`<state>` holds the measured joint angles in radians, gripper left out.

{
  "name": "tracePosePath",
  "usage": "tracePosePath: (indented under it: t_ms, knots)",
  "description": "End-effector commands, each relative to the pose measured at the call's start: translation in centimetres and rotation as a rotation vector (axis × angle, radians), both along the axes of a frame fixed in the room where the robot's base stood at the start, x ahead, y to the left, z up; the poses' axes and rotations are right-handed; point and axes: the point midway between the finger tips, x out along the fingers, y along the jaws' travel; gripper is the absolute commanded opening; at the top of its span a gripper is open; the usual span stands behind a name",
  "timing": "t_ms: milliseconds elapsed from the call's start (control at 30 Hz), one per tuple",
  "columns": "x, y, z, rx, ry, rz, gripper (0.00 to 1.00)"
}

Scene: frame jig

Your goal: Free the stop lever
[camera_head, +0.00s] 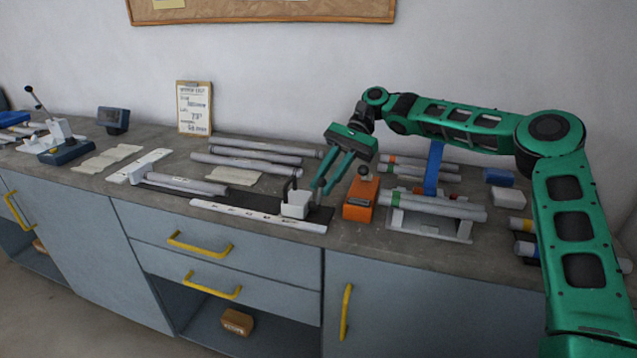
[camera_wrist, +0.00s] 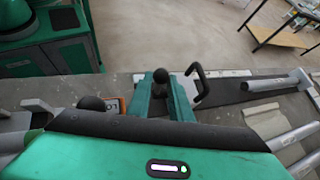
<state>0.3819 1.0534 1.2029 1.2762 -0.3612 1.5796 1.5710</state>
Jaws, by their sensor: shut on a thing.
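My gripper (camera_head: 322,189) reaches down at the right end of the jig on the bench, beside a white stop block (camera_head: 295,205). In the wrist view my gripper (camera_wrist: 161,98) has its green fingers around a dark lever with a ball knob (camera_wrist: 161,76), taken to be the stop lever. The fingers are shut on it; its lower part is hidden. In the head view the fingers hide the lever. A black hooked handle (camera_wrist: 198,85) stands just right of the fingers in the wrist view and rises from the white block in the head view.
An orange box (camera_head: 361,199) with a ball knob stands close to the right of the fingers. A rack with grey tubes (camera_head: 432,206) lies beyond it. Several tubes (camera_head: 257,160) lie behind the jig. A white ruled strip (camera_head: 257,215) runs along the front.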

Motion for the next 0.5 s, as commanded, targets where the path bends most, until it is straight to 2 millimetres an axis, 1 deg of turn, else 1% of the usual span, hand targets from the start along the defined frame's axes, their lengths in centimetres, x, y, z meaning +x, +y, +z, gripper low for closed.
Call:
tracePosePath:
  t_ms: [100, 500]
  knots:
    - [0.41, -0.16, 0.27, 0.011, 0.01, -0.009, 0.0]
    - [0.55, -0.35, 0.36, 0.015, 0.017, -0.013, 0.0]
